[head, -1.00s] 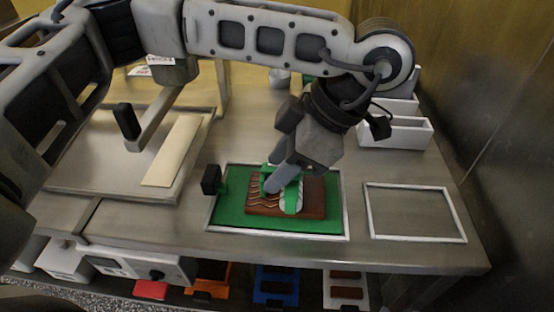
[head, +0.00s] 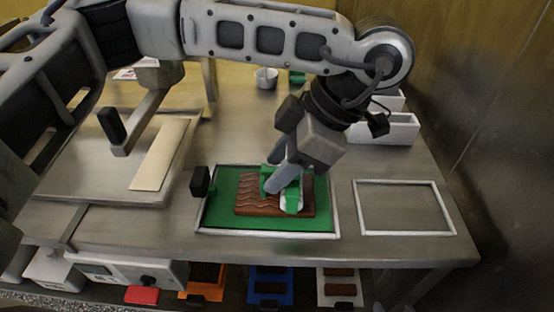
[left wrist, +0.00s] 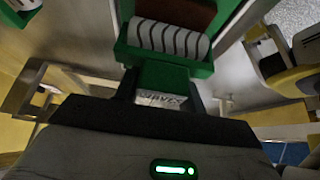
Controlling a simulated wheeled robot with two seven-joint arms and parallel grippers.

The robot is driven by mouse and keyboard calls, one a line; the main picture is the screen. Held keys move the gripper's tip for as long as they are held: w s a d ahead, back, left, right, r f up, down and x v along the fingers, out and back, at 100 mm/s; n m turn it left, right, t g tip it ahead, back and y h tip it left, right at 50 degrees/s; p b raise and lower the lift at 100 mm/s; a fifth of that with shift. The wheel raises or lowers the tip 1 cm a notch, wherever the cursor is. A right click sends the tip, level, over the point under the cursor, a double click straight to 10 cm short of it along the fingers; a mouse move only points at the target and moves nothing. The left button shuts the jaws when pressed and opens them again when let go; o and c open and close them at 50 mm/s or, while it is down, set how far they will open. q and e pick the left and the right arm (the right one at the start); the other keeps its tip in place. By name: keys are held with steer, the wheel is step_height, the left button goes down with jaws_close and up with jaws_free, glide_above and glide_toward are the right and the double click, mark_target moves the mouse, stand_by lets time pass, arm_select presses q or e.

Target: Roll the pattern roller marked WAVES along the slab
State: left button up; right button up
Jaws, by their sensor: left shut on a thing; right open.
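The brown slab (head: 245,209) lies on a green mat (head: 222,219) inside a pale frame. Wavy lines mark its left and middle part; its right end looks smooth. The pattern roller (head: 291,203), white in a green holder, sits on the slab right of its middle. In the left wrist view the roller (left wrist: 168,38) shows dark wavy stripes, with a partly hidden label that seems to read WAVES. My left gripper (head: 275,182) is shut on the roller's green handle (left wrist: 162,76). Part of the roller is hidden by the fingers. My right gripper is not in view.
A black handle (head: 201,181) stands at the mat's left edge. An empty pale frame (head: 404,233) lies to the right. A board (head: 75,182) with a cream strip (head: 161,155) is at left. White bins (head: 388,129) stand behind. Coloured trays (head: 271,284) sit below the table front.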

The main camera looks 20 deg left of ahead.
arm_select(q)
steer(key=shift+w+d, duration=0.2)
steer(key=shift+d, duration=0.5)
steer(key=shift+w+d, duration=0.2)
steer(key=shift+d, duration=0.45)
stand_by(0.3)
steer(key=shift+r, duration=0.15)
steer(key=shift+r+p, duration=2.8)
steer(key=shift+r, duration=0.6)
